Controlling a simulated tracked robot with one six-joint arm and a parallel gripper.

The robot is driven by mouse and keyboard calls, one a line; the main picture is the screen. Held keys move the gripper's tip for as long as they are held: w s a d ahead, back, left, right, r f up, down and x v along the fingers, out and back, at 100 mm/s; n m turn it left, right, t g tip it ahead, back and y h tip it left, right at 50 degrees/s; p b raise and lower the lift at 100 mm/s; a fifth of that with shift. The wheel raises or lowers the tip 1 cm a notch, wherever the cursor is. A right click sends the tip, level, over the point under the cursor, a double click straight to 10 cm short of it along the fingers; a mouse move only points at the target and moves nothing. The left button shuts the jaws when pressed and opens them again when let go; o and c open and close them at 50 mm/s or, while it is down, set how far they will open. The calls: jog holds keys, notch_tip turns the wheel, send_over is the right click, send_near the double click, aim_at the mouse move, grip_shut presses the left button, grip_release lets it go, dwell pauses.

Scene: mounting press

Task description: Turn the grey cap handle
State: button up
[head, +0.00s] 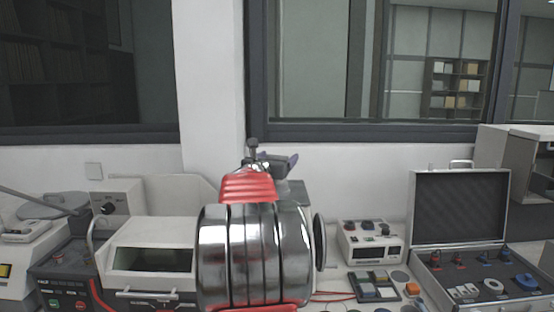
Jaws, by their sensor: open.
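My own arm, with red covers and shiny metal rings, fills the lower middle of the head view and hides much of what is behind it. Just above its red cover, a small dark knob on a stem (252,146) stands upright; it may be part of the grey cap handle, but I cannot tell for sure. Close to its right is a cluster of dark and purplish-grey parts, which seems to be my gripper (277,160), open. A grey block (293,192) shows behind the arm, perhaps part of the press. Whether the gripper touches the handle is hidden.
A white machine with a dark window (150,260) and a control box with red and green buttons (67,290) stand left. On the right are a white instrument box (369,243), a tray of pads (374,286) and an open case (460,208). Windows and wall lie behind.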

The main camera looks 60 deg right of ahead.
jog(key=shift+c, duration=0.2)
jog(key=c, duration=1)
jog(key=shift+r+n+t+y, duration=0.15)
jog(key=shift+r+n+t, duration=0.1)
jog(key=shift+n+t, duration=0.6)
jog(key=shift+r+n+t+y, duration=0.2)
jog(key=shift+n+t, duration=0.25)
jog(key=shift+t, duration=1)
jog(key=shift+w+f+y, duration=0.1)
jog(key=shift+f+y, duration=0.05)
jog(key=shift+y, duration=0.1)
jog(key=o, duration=1)
jog(key=shift+f, duration=0.2)
jog(key=shift+o, duration=0.2)
